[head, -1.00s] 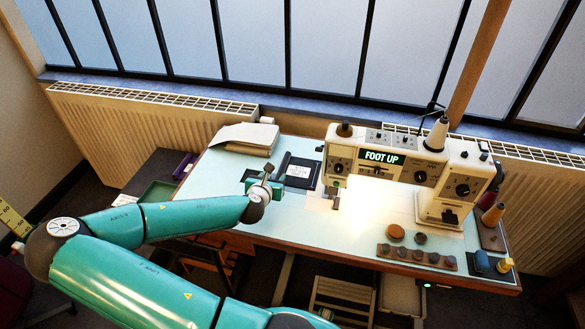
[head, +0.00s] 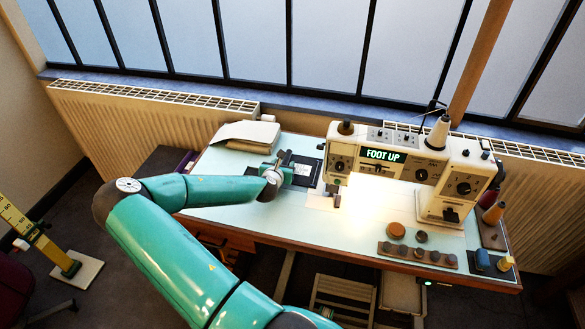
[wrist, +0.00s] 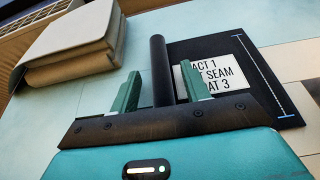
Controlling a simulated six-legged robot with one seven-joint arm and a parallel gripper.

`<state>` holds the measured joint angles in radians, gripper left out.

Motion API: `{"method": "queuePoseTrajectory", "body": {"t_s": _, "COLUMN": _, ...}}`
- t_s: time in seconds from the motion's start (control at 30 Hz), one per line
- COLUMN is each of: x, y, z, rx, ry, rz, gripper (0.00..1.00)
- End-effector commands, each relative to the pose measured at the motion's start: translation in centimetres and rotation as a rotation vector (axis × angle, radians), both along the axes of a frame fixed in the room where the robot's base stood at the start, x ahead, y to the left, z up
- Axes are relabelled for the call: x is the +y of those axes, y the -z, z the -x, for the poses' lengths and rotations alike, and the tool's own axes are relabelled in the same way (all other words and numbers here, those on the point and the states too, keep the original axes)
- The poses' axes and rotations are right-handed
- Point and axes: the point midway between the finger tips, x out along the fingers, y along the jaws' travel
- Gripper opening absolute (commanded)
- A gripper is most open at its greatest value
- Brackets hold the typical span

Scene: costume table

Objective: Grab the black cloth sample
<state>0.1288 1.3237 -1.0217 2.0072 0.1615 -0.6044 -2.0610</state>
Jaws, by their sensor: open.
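The black cloth sample (head: 313,176) lies on the pale table left of the sewing machine. In the wrist view the cloth (wrist: 215,47) bears a white label with partly hidden text and has a thick black roll along its left edge. My gripper (head: 281,166) is at the cloth's left side. In the wrist view the two green fingers of my gripper (wrist: 160,72) are apart, with the roll showing between them. I cannot tell whether either finger touches it. The right finger hides part of the label, and the palm hides the near end of the roll.
A folded cream cloth stack (head: 247,134) lies behind and left of my gripper. The sewing machine (head: 342,150), showing FOOT UP, stands to the right. The table's front left is clear.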

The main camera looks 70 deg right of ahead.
Motion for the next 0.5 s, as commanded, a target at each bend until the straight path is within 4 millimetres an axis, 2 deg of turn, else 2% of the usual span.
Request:
{"method": "queuePoseTrajectory", "body": {"t_s": 0.1, "x": 0.04, "y": -0.01, "z": 0.00, "rx": 0.000, "ry": 0.000, "rz": 0.000, "gripper": 0.46}}
{"method": "queuePoseTrajectory", "body": {"t_s": 0.33, "x": 0.07, "y": -0.03, "z": -0.01, "rx": 0.000, "ry": 0.000, "rz": 0.000, "gripper": 0.01}}
{"method": "queuePoseTrajectory", "body": {"t_s": 0.5, "x": 0.07, "y": -0.05, "z": -0.01, "rx": 0.000, "ry": 0.000, "rz": 0.000, "gripper": 0.00}}
